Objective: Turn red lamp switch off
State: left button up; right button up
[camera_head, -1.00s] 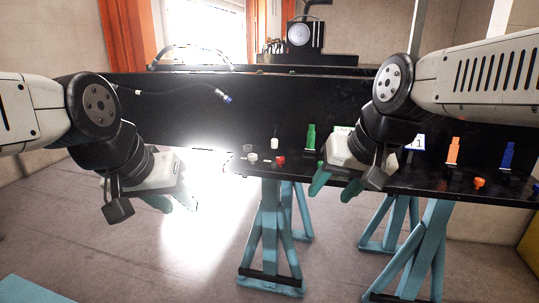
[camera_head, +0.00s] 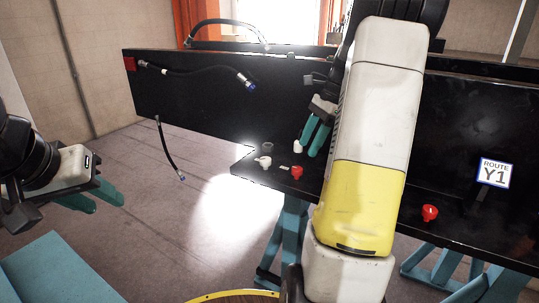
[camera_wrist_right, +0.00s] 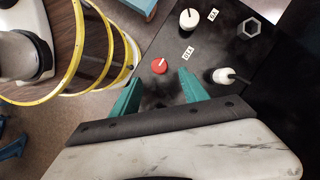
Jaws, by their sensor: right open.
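A small red knob (camera_head: 296,172) sits on the black table top near its left end. It also shows in the right wrist view (camera_wrist_right: 159,66), just beyond my right fingertips. A second red knob (camera_head: 430,213) stands farther right, below a "ROUTE Y1" sign. I cannot tell from the pictures which is the lamp switch or its on/off state. My right gripper (camera_head: 318,132) is open and empty, above the table's left end; its fingers (camera_wrist_right: 160,92) point toward the red knob without touching it. My left gripper (camera_head: 108,203) is open and empty at the far left, off the table.
White knobs (camera_head: 263,161) (camera_head: 299,146), a grey ring (camera_head: 267,146) and small labels surround the red knob. A black panel behind carries hoses (camera_head: 205,70); another hose (camera_head: 167,150) hangs down. The Y1 sign (camera_head: 495,173) stands at right. Floor space is free at left.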

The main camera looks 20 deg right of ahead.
aim_at(297, 168)
jog(key=x, duration=0.7)
jog(key=shift+a+f, duration=0.1)
jog(key=shift+f, duration=0.2)
grip_shut()
